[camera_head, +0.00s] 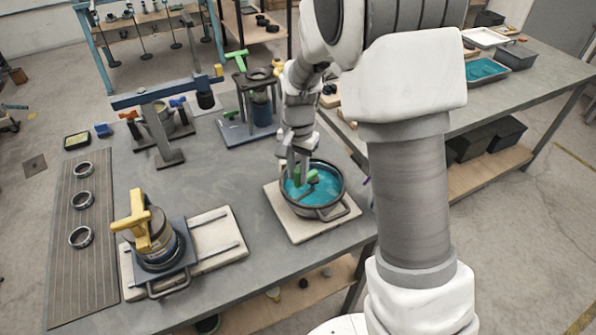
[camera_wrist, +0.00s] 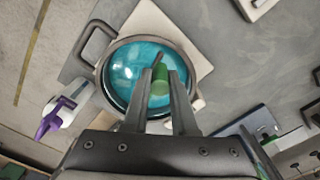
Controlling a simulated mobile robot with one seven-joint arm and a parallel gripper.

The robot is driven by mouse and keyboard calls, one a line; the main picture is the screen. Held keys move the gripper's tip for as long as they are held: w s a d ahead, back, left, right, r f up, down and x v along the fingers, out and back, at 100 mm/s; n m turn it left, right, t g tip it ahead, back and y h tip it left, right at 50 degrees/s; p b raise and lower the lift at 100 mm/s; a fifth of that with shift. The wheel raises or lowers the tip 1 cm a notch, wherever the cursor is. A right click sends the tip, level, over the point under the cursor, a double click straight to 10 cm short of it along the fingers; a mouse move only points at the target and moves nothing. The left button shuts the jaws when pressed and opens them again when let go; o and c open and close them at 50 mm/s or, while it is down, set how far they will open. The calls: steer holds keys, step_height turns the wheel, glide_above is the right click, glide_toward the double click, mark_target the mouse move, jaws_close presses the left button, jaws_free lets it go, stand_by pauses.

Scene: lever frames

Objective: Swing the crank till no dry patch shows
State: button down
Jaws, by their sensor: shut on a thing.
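A round dark-rimmed pan (camera_head: 343,200) holds teal liquid (camera_head: 325,187) and stands on a pale board (camera_head: 291,228) near the table's right edge. My gripper (camera_head: 298,172) reaches down into the pan from above. In the wrist view its two fingers (camera_wrist: 163,85) are shut on the crank's green handle (camera_wrist: 160,77). A dark crank arm (camera_wrist: 157,60) runs from the handle across the liquid. The liquid in the wrist view (camera_wrist: 135,62) looks teal with pale shiny spots; I cannot tell whether any is a dry patch. My fingers hide part of the pan's near side.
A yellow-handled pot device (camera_head: 141,225) stands at the front left, beside a ribbed mat (camera_head: 82,290) with metal rings. A blue-barred stand (camera_head: 165,92) and a green-handled device (camera_head: 258,105) stand behind. A second table (camera_head: 535,82) with trays is at right. The table's middle is bare.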

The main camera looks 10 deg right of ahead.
mark_target(298, 170)
steer(key=c, duration=0.7)
jaws_free()
steer(key=shift+r, duration=0.1)
step_height(298, 170, up, 17)
steer(key=shift+r, duration=0.1)
